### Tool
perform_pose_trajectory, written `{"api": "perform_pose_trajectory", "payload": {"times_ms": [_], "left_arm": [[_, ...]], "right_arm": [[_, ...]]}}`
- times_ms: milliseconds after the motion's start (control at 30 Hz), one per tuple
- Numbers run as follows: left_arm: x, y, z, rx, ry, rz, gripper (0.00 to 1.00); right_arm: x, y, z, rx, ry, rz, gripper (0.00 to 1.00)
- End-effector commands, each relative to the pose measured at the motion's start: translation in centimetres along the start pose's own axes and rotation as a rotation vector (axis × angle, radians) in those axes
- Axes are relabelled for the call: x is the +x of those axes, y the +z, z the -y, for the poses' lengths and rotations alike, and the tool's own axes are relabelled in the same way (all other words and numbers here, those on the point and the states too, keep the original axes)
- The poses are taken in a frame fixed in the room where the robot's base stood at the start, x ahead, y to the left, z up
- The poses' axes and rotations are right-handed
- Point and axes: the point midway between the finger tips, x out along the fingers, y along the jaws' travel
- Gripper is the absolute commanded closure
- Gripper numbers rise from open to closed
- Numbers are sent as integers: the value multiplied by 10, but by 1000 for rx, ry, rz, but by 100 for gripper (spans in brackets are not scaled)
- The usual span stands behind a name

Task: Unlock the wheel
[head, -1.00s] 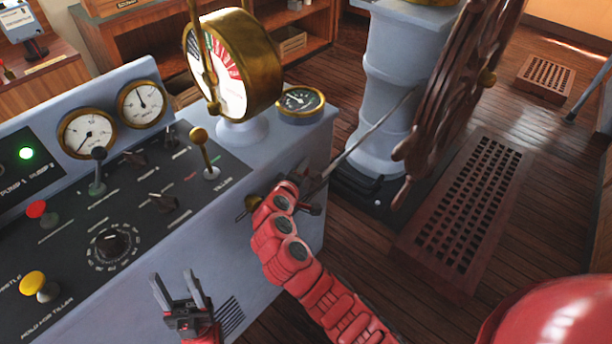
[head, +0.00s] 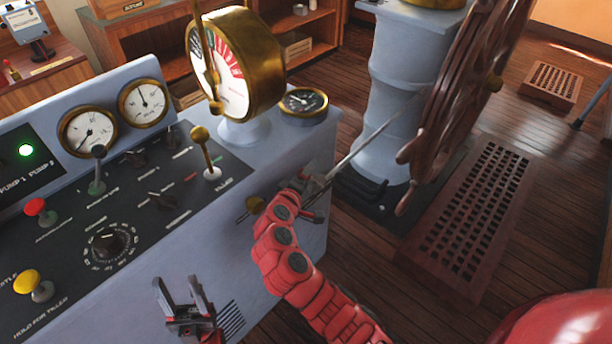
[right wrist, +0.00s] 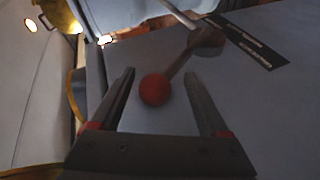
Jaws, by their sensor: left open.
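The wooden ship's wheel (head: 440,110) stands at the right in the head view, on a pale blue-grey pedestal (head: 392,80). A lever with a red ball knob (right wrist: 155,89) shows in the right wrist view, its stem running to a round hub (right wrist: 207,40) on a grey surface. My right gripper (right wrist: 168,105) is open, its fingers on either side of the ball with gaps visible. In the head view my right gripper (head: 312,186) is at the console's right end, largely hiding the lever. My left gripper (head: 182,290) is open and empty before the console front.
The grey console (head: 110,215) carries levers, knobs and gauges. A brass telegraph dial (head: 235,75) stands on it. A thin metal rod (head: 370,142) slants between my right gripper and the wheel.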

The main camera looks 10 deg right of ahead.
Motion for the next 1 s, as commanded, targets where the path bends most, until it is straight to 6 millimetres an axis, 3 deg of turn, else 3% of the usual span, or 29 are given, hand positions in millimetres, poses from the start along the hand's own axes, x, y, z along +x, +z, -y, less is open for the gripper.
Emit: {"api": "perform_pose_trajectory", "payload": {"times_ms": [200, 367, 800, 1000], "left_arm": [[0, 0, 0, 0, 0, 0, 47], [-3, 0, 0, 0, 0, 0, 47], [-9, 2, 0, 0, 0, 0, 47], [0, 0, 0, 0, 0, 0, 47]], "right_arm": [[-3, -2, -2, 2, 3, -6, 21], [-22, -4, -1, 2, 4, -11, 21], [-137, -3, -1, 0, 0, -10, 21], [-166, -1, -1, 2, -3, -5, 21]]}}
